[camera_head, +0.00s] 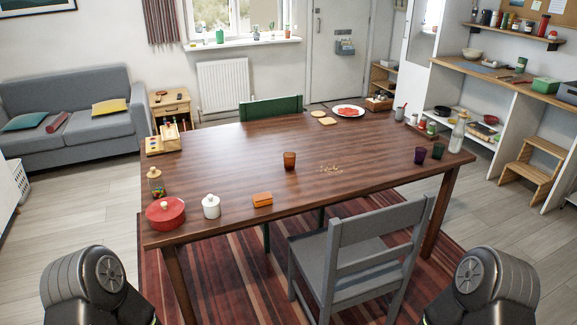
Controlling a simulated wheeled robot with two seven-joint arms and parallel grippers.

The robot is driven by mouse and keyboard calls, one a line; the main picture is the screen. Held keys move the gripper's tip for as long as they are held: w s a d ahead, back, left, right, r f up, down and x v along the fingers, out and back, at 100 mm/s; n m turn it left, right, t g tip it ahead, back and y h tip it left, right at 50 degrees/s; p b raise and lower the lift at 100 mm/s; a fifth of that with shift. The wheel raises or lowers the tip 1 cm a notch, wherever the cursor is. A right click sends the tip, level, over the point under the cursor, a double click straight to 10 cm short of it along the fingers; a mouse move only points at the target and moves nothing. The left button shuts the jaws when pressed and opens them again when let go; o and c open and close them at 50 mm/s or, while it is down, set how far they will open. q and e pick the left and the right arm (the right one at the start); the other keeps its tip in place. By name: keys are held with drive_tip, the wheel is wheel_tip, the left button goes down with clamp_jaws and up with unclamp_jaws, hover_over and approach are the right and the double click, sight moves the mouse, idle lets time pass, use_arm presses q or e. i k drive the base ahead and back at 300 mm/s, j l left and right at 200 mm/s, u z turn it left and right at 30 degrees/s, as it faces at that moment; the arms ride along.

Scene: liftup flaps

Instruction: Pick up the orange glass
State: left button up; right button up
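The orange glass (290,160) stands upright near the middle of the dark wooden table (235,150). It is a small amber-orange tumbler with clear table around it. My two arms show only as dark rounded links at the bottom left and bottom right corners of the head view. Neither gripper is in the picture, so their fingers and anything in them are out of sight. Both visible arm parts are well short of the table and apart from the glass.
A grey chair (362,243) stands at the table's near right side. An orange block-like item (262,200), a white jar (211,206) and a red pot (165,213) stand near the front left. A purple glass (420,155) and green glass (438,151) stand at right. Crumbs (330,169) lie right of the orange glass.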

sight(290, 161)
drive_tip(key=i+j, duration=0.9)
drive_tip(key=i+z, duration=0.1)
drive_tip(key=z, duration=1.6)
